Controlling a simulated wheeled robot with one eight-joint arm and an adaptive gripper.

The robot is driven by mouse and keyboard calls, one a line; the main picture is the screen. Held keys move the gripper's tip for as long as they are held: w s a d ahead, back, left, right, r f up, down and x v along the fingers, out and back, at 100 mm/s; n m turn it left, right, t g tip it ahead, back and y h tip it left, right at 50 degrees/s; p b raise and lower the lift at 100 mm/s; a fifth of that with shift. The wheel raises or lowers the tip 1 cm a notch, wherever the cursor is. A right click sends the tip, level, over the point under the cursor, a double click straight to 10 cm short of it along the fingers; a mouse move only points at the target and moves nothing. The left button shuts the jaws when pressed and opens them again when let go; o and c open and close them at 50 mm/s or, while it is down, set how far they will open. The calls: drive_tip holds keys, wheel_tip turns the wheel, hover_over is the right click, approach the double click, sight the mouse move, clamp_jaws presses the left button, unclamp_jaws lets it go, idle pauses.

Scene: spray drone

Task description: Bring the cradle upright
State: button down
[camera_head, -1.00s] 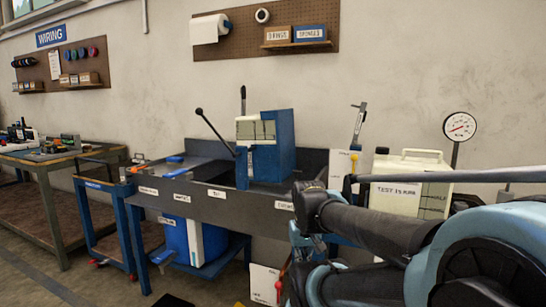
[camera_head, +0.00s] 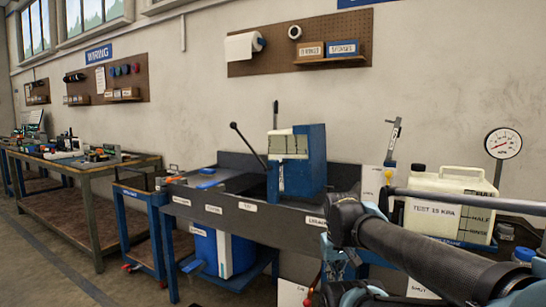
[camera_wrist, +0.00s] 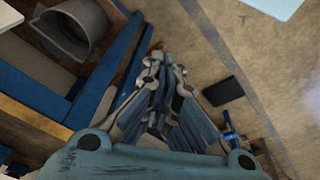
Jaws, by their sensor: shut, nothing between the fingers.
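A blue box-like unit (camera_head: 312,155) with a pale, marked front panel stands in the dark labelled bench trough (camera_head: 236,212). It may be the cradle, but no label on it tells. It looks roughly upright or slightly tilted. A dark lever with a round knob (camera_head: 234,126) leans to its left, and another bar rises behind it. In the wrist view my gripper (camera_wrist: 163,108) is shut and empty, above the floor beside blue bench parts. It touches nothing that I can make out. In the head view my arm fills the lower right and my fingertips cannot be made out.
A pale jug marked TEST (camera_head: 437,212) and a round gauge (camera_head: 503,143) stand at the right. A blue drum (camera_head: 215,250) sits below the bench. A wiring table (camera_head: 85,165) is at the left. Open floor shows at the lower left.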

drive_tip(key=w+a+r+n+t+h, duration=0.1)
drive_tip(key=w+a+r+n, duration=0.25)
drive_tip(key=w+r, duration=0.45)
drive_tip(key=w+a+r+n+t+h, duration=0.1)
drive_tip(key=w+a+r+n+h, duration=0.15)
drive_tip(key=w+r+n, duration=0.35)
drive_tip(key=w+a+r+n+t, duration=0.2)
drive_tip(key=w+a+r+n, duration=0.2)
drive_tip(key=w+r, duration=0.5)
drive_tip(key=w+a+r+n+t, duration=0.2)
drive_tip(key=w+a+r+n, duration=0.15)
drive_tip(key=a+r, duration=0.45)
drive_tip(key=w+a+r+n+t, duration=0.2)
drive_tip(key=w+a+r+n, duration=0.15)
drive_tip(key=a, duration=0.95)
drive_tip(key=w+a+r+n+t, duration=0.25)
drive_tip(key=a+r+n, duration=0.25)
drive_tip(key=a, duration=0.5)
drive_tip(key=w+d, duration=0.4)
drive_tip(key=w, duration=0.4)
drive_tip(key=shift+w+f, duration=0.3)
drive_tip(key=shift+w, duration=0.1)
drive_tip(key=shift+s+a+y, duration=0.1)
drive_tip(key=shift+y, duration=0.25)
